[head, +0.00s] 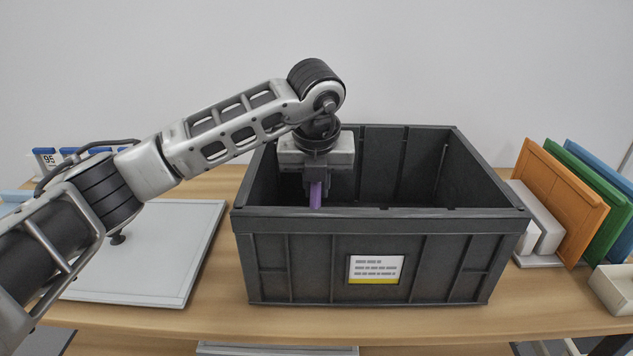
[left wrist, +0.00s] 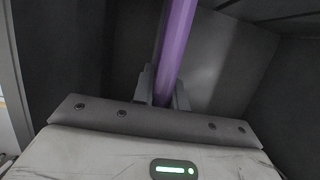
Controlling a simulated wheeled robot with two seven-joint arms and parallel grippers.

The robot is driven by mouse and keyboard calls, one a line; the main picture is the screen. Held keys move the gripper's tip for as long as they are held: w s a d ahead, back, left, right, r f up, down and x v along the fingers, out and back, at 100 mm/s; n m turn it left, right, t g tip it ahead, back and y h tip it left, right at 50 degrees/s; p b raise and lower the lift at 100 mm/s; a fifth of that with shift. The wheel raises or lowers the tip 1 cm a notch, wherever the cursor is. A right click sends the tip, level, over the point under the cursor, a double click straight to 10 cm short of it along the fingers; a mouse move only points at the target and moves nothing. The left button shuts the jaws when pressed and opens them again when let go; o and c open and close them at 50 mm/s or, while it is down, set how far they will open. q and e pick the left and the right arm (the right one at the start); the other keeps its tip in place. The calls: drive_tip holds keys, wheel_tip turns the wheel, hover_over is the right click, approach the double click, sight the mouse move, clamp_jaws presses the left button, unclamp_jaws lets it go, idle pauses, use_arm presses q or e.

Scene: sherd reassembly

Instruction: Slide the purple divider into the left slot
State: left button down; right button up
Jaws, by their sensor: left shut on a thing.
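The purple divider (head: 316,195) is held by my left gripper (head: 315,186), which points down into the dark grey crate (head: 300,262). Only a narrow purple strip of the divider shows above the crate's front wall; its lower part is hidden. In the left wrist view the divider (left wrist: 175,48) runs edge-on between the two fingers of my left gripper (left wrist: 163,88), which are shut on it. The gripper is in the left half of the crate. I cannot tell whether the divider sits in a slot. My right gripper is not in view.
An orange panel (head: 560,205), a green panel (head: 612,210) and a blue panel (head: 592,158) stand in a white rack (head: 537,262) at the right. A pale board (head: 170,255) lies at the left. A small cream box (head: 612,288) stands at the right edge.

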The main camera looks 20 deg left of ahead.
use_arm(q)
drive_tip(key=shift+f+b, duration=0.35)
drive_tip(key=shift+f, duration=0.25)
drive_tip(key=c, duration=1.3)
unclamp_jaws()
drive_tip(key=shift+r, duration=0.1)
drive_tip(key=p+v, duration=0.1)
drive_tip(key=v, duration=1.3)
drive_tip(key=shift+s+r, duration=0.1)
drive_tip(key=shift+r, duration=0.1)
drive_tip(key=shift+s+r, duration=0.25)
drive_tip(key=shift+r, duration=0.4)
